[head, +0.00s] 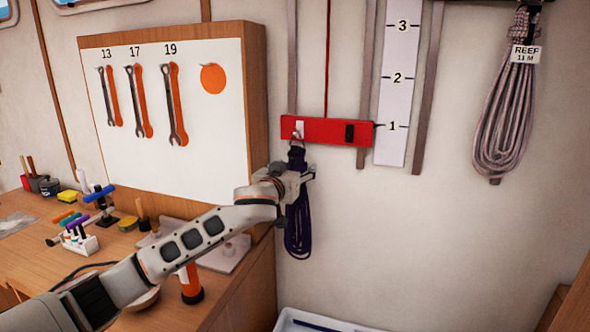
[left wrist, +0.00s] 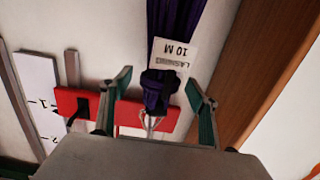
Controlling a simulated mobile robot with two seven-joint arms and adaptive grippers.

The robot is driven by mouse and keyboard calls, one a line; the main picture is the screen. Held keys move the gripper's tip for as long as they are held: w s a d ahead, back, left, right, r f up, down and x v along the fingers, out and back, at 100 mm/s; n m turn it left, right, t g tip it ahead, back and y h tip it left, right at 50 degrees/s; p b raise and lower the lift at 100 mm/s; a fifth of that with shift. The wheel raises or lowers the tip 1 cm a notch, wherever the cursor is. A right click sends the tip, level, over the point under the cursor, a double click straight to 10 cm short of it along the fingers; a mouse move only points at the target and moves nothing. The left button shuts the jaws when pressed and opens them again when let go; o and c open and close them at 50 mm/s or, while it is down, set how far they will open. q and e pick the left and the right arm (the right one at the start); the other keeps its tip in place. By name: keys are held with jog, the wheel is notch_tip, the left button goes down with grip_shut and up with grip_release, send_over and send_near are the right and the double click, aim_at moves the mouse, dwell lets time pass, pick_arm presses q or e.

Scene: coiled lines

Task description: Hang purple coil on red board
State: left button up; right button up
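The purple coil (head: 298,225) hangs straight down against the wall below the red board (head: 340,131). Its top meets the white hook (head: 299,128) at the board's left end; whether its loop sits over the hook is too small to tell. My left gripper (head: 300,178) is at the coil's upper part. In the left wrist view, which is upside down, my left gripper (left wrist: 160,88) has its fingers spread on either side of the coil's knotted top (left wrist: 159,88), with gaps at both sides. A white tag reading 10 M is on the coil (left wrist: 173,55). My right gripper is not in view.
A black hook (head: 350,132) is on the board's right end. A numbered white strip (head: 397,85) stands right of it. A grey coil (head: 506,110) hangs at the right. A wooden tool panel (head: 170,90) is close at left, above a cluttered bench. A white tray (head: 310,322) lies below.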

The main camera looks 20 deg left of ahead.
pick_arm(q)
jog(key=shift+f, duration=0.15)
jog(key=shift+s, duration=0.4)
jog(key=s+r, duration=0.1)
jog(key=s, duration=1)
jog(key=s+d+f+m+g+h, duration=0.15)
jog(key=s+f, duration=0.25)
jog(key=f, duration=0.6)
jog(key=s+d+f+g, duration=0.1)
jog(key=s+d+f, duration=0.15)
jog(key=f, duration=0.75)
jog(key=s+d+f+m+g+h, duration=0.15)
jog(key=s+f, duration=0.25)
jog(key=f, duration=0.7)
jog(key=s+a+f+g, duration=0.1)
jog(key=s+f, duration=0.8)
jog(key=s, duration=0.3)
jog(key=s+a+f+m+g, duration=0.1)
jog(key=s+f, duration=0.9)
jog(key=s, duration=0.1)
jog(key=shift+s+a+y, duration=0.35)
jog(key=shift+y, duration=0.05)
